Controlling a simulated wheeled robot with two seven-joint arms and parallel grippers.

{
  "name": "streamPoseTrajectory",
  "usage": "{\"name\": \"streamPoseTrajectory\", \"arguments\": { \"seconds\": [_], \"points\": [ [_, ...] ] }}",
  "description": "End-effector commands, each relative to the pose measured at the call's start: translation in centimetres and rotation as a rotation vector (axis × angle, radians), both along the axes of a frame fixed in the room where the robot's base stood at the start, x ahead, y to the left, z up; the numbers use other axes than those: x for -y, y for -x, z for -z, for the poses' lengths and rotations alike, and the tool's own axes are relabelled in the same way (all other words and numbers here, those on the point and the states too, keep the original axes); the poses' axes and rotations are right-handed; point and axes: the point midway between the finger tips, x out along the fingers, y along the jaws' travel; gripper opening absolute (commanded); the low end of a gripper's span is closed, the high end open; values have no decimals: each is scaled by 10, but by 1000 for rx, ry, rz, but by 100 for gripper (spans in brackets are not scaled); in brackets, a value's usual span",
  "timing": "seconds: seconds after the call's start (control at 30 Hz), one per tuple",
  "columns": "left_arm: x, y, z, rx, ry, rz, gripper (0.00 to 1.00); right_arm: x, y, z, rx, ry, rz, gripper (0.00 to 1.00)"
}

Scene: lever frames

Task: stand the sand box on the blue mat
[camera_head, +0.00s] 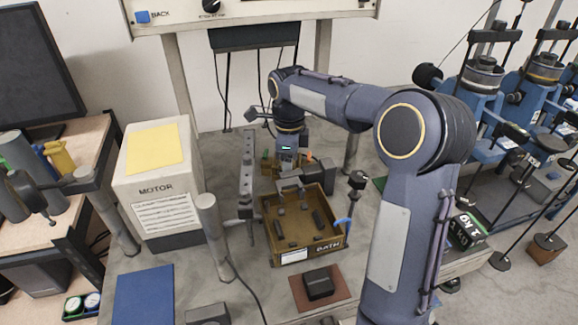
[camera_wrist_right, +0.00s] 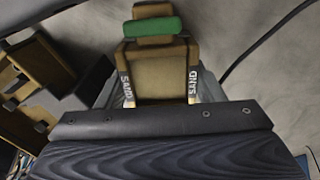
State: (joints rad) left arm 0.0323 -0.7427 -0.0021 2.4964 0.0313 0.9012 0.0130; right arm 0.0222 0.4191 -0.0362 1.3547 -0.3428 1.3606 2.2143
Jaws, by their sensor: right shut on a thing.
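The sand box (camera_wrist_right: 160,68) is brown with a green band and SAND labels on its sides. It shows in the right wrist view between the grey fingers of my right gripper (camera_wrist_right: 160,92), which is shut on it. In the head view my right gripper (camera_head: 288,166) points down behind the tray; the sand box is mostly hidden there, and I cannot tell whether it is lifted. The blue mat (camera_head: 143,296) lies bare at the front left of the bench, well away from this gripper. My left gripper is not in view.
A brown tray (camera_head: 268,232) with several small parts stands mid-bench. A grey upright bar (camera_head: 246,172) and post (camera_head: 211,220) stand left of it. A MOTOR box (camera_head: 158,192) stands behind the blue mat. A dark block (camera_head: 319,284) sits on a reddish mat (camera_head: 342,292).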

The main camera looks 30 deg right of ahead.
Motion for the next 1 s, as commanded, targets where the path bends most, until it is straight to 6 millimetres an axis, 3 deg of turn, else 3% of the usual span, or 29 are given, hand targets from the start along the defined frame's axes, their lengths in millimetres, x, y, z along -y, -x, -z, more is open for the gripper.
{"name": "streamPoseTrajectory", "arguments": {
  "seconds": [0.6, 0.8, 1.0],
  "points": [
    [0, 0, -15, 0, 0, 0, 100, 0, -1, -116, 6, 0, 0, 6],
    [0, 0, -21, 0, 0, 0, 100, 0, -1, -145, 6, -1, -1, 6],
    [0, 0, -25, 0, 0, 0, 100, 0, 0, -162, 4, -1, 0, 6]
  ]
}}
